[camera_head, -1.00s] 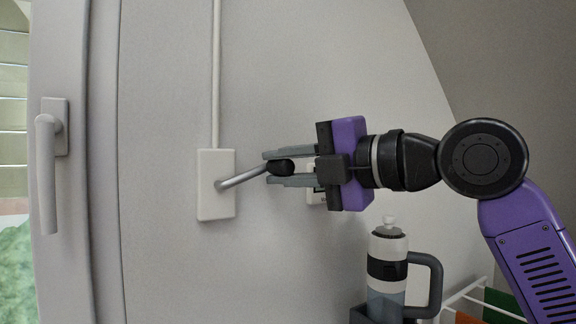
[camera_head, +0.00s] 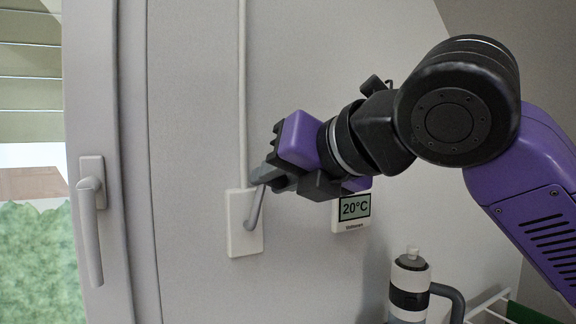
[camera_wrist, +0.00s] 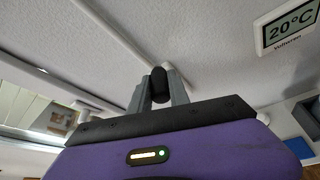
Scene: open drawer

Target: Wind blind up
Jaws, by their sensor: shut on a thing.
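The crank (camera_head: 254,209) is a grey metal arm on a white wall plate (camera_head: 237,245), and it points up and slightly right. My gripper (camera_head: 262,178) is shut on the crank's black knob (camera_wrist: 158,84), which shows between the fingers in the wrist view; in the head view my gripper hides it. The blind (camera_head: 30,75) has pale olive slats and hangs over the upper part of the window at the left. Its lower edge is above a strip of open view with a roof and green foliage.
The window handle (camera_head: 91,225) stands left of the crank. A thermostat (camera_head: 352,207) reading 20°C is on the wall to the right, close below my gripper. A bottle with a grey handle (camera_head: 410,284) stands lower right. The wall below the crank is clear.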

